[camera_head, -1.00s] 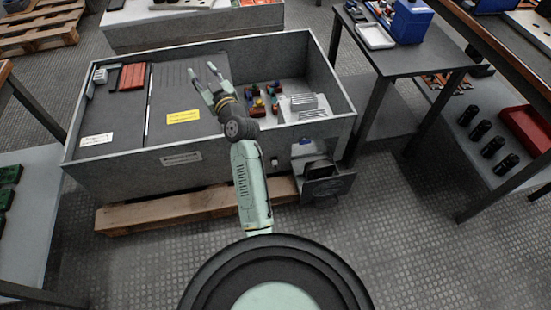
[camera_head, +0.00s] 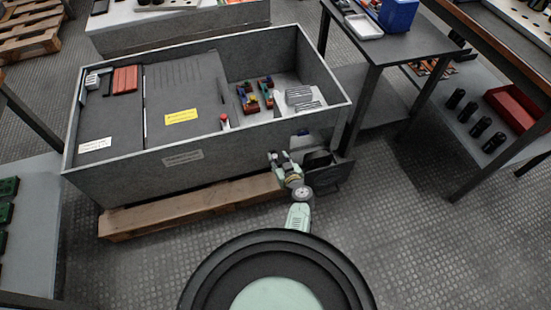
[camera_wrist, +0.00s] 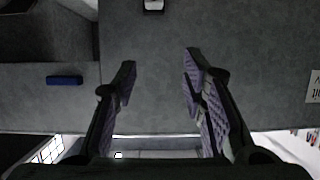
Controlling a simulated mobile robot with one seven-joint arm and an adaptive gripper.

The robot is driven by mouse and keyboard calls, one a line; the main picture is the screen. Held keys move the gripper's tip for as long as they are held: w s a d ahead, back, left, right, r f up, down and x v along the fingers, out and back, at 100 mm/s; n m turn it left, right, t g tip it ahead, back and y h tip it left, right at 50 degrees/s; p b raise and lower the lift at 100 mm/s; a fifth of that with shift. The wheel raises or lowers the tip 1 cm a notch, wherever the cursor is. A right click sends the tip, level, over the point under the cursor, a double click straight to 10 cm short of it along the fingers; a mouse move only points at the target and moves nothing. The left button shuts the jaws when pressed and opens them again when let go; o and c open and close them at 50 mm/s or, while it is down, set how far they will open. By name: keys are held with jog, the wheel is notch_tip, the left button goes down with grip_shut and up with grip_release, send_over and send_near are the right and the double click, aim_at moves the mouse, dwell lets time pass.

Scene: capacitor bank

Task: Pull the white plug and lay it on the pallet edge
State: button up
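The white plug (camera_wrist: 153,6) shows at the top edge of the wrist view, against the grey front wall of the capacitor box. It is partly cut off by the frame. My gripper (camera_wrist: 158,68) is open and empty, its two fingers apart, with the plug beyond the fingertips and roughly in line with the gap. In the head view my gripper (camera_head: 279,157) is low in front of the box's front wall, near its right end; I cannot pick out the plug there. The wooden pallet edge (camera_head: 190,211) sticks out along the floor under the box front.
The grey box (camera_head: 120,180) stands with its top open. A dark open compartment (camera_head: 322,160) juts out right of my gripper. A blue part (camera_wrist: 65,80) sits left of the fingers in the wrist view. A table (camera_head: 400,50) stands at the right. The front floor is clear.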

send_near(276, 159)
jog(key=shift+w+a+m+h, duration=0.1)
jog(key=shift+a+m+h, duration=0.2)
jog(key=shift+a+h, duration=0.1)
jog(key=shift+f, duration=0.1)
jog(key=b+x, duration=0.4)
jog(key=x, duration=0.4)
jog(key=shift+w+a+b, duration=0.15)
jog(key=shift+w+b, duration=0.45)
jog(key=shift+b, duration=0.05)
